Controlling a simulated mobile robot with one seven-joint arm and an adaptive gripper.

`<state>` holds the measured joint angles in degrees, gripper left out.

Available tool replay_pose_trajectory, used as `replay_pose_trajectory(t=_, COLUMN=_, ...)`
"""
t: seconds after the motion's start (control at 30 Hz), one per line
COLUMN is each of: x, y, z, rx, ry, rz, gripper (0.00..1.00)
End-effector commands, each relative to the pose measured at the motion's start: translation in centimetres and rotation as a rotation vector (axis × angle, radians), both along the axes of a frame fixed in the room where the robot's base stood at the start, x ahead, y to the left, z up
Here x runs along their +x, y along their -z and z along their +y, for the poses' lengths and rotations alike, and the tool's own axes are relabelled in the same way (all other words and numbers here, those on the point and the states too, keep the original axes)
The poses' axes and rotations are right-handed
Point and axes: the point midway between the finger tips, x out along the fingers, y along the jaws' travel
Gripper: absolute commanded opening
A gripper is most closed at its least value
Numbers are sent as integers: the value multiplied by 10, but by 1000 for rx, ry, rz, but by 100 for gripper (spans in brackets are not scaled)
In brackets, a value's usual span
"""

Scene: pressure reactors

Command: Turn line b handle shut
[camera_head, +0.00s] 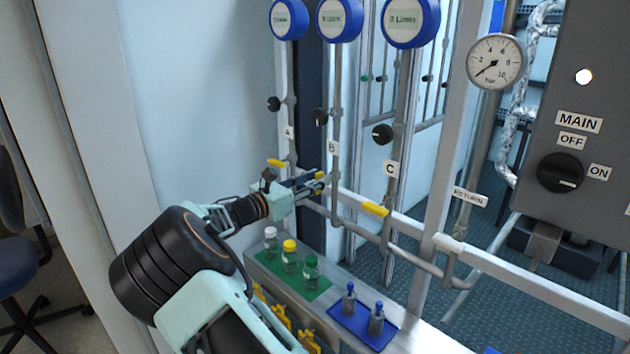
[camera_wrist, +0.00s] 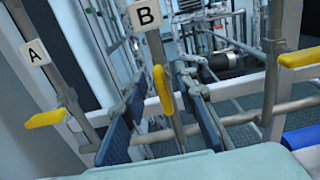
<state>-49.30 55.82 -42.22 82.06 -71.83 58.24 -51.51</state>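Line B's yellow handle (camera_wrist: 162,90) is in the middle of the wrist view, on the pipe below the B label (camera_wrist: 145,14). In the wrist view the dark blue finger pads stand apart to the left and right of the handle, with gaps showing on both sides. The gripper is open and holds nothing.
Line A's yellow handle (camera_wrist: 44,118) is left of my gripper, and line C's handle (camera_head: 375,209) is to the right. A rail (camera_head: 500,270) runs along the pipes. Below are a green mat (camera_head: 268,278) with bottles and a blue tray (camera_head: 385,333) with small vials.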

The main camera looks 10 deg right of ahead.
Motion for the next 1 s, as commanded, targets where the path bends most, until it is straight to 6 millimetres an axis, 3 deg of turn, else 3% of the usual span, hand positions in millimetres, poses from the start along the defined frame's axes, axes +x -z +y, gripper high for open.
replay_pose_trajectory(t=0.2, x=0, y=0, z=0, rx=0, ry=0, rz=0, gripper=26)
replay_pose_trajectory(t=0.43, x=0, y=0, z=0, rx=1, ry=0, rz=1, gripper=0)
replay_pose_trajectory(t=1.0, x=-2, y=2, z=-1, rx=61, ry=0, rz=-82, gripper=0)
